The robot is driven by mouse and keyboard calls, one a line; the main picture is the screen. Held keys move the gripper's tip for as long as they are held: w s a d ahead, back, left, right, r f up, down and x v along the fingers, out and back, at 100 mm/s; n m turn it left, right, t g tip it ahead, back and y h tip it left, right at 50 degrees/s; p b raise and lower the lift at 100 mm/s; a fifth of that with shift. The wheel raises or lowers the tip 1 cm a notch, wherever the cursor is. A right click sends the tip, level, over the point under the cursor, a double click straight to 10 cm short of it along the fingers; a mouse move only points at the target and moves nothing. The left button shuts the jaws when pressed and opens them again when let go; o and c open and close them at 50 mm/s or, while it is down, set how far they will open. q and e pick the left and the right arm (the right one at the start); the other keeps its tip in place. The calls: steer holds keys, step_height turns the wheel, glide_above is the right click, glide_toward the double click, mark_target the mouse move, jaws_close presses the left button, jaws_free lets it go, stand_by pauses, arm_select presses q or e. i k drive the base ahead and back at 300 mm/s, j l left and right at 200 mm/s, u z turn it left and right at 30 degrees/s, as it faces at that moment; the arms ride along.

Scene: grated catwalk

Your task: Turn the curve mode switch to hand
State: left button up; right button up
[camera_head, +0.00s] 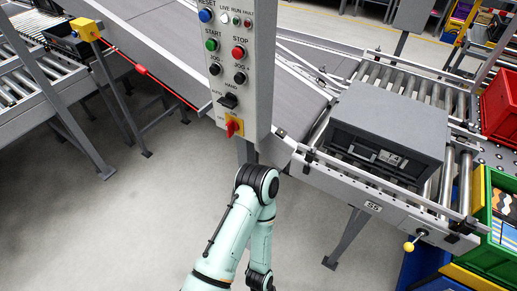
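A grey control panel (246,60) stands upright at the top centre. It carries a black selector switch (229,100) low on its face, with the word HAND printed above it and small lettering to its left. Which mark the switch's handle points to is too small to tell. A red rotary switch on a yellow plate (232,127) sits just below it. One of my mint-green arms rises from the bottom centre, its black joint just below the panel, and bends back down out of the picture. Neither gripper is in view.
Above the selector are black jog buttons (240,78), a green START button (211,45), a red STOP button (238,53) and a blue RESET button (205,15). A roller conveyor bearing a dark grey box (388,125) stands close on the right. Bare floor (120,200) lies left.

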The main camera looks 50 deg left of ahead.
mark_target(229, 101)
steer(key=u, duration=1.85)
